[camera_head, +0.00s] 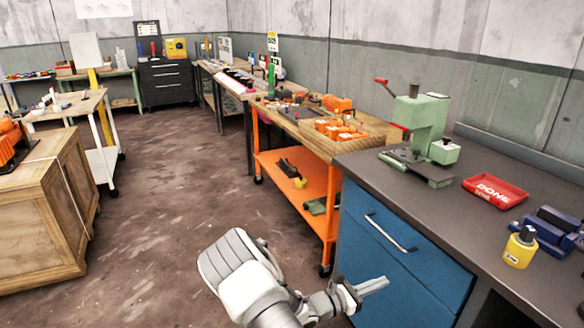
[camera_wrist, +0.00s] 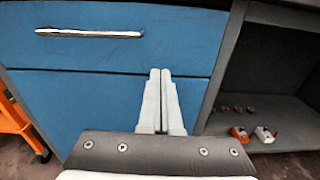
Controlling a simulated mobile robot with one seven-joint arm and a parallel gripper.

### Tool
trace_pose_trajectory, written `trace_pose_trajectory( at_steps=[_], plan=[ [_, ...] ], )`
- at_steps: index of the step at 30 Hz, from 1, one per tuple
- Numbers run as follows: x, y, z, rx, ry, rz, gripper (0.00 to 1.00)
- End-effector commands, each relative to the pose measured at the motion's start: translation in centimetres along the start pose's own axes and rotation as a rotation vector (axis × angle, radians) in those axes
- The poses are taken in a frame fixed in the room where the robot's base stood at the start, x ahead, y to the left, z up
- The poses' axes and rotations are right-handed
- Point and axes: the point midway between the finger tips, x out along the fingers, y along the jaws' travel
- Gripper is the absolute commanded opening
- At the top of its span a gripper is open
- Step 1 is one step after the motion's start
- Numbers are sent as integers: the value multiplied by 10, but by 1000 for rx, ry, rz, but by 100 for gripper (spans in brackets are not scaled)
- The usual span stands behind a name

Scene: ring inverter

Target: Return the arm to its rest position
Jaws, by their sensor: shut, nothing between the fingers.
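My gripper (camera_head: 372,286) is at the lower middle of the head view, in front of the blue drawer cabinet (camera_head: 385,250), below the level of its worktop. In the wrist view my gripper (camera_wrist: 161,75) points at the blue cabinet front (camera_wrist: 90,88), just below the upper drawer's metal handle (camera_wrist: 88,33). Its two fingers are together and hold nothing. My arm reaches up from the bottom edge of the head view with its elbow bent. Both drawers look closed.
The dark worktop (camera_head: 450,205) carries a green press (camera_head: 420,125), a red tray (camera_head: 495,191) and a yellow container (camera_head: 519,248). An orange cart (camera_head: 300,185) stands beside the cabinet. An open shelf (camera_wrist: 285,105) with small parts is right of the drawers.

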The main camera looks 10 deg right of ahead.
Motion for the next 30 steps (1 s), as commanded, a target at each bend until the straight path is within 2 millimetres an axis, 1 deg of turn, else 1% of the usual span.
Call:
trace_pose_trajectory(
  at_steps=[4,8,14,23,30],
  plan=[
    [-2,-12,22,111,67,-100,0],
    [-7,-30,44,245,153,-224,0],
    [-23,-56,77,451,289,-403,0],
    [-57,-89,123,749,496,-637,0],
    [-90,-112,161,979,665,-794,0]
  ],
)
